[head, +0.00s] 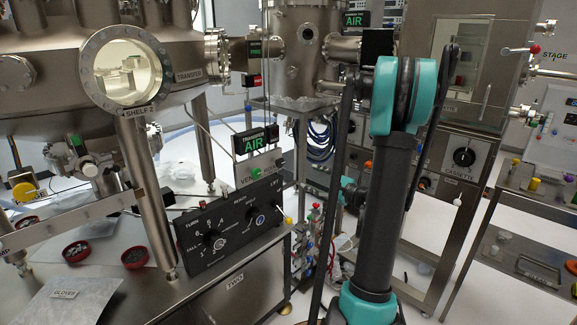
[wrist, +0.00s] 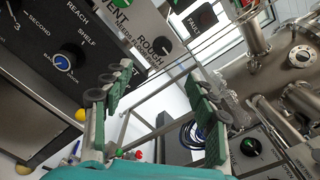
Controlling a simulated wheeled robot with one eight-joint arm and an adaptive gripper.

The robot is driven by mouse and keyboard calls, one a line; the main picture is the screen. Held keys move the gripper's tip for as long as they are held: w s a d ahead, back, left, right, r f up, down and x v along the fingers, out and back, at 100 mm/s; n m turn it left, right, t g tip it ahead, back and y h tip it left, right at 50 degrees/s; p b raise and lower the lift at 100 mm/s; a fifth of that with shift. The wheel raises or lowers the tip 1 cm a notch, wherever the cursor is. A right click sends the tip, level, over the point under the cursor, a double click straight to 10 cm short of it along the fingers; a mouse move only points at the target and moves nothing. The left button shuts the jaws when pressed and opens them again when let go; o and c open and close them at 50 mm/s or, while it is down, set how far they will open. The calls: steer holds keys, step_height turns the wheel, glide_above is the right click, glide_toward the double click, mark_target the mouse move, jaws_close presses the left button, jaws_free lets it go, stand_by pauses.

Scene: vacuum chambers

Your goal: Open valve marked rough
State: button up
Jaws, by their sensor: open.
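The knob marked ROUGH (wrist: 161,45) shows in the wrist view as a small dark knob on a light panel, past my open fingers and near the top middle. My gripper (wrist: 158,88) is open and empty, with its green-padded fingers at left and right. The knob lies beyond the fingertips, and I see no contact. The VENT and ROUGH panel (head: 264,169) shows small in the head view, above the black control box. My gripper cannot be made out in the head view, where my arm fills the right of centre.
The black control box (head: 228,226) with dials stands on the steel bench; it also shows close by the left finger in the wrist view (wrist: 55,45). A FAULT lamp panel (wrist: 205,17) sits right of ROUGH. The steel chamber (wrist: 285,65) is at right.

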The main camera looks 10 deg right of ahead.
mark_target(281, 163)
steer(key=x, duration=1.7)
steer(key=shift+w+d+r, duration=0.1)
steer(key=shift+w+r, duration=0.05)
steer(key=shift+r, duration=0.1)
steer(key=c, duration=1.2)
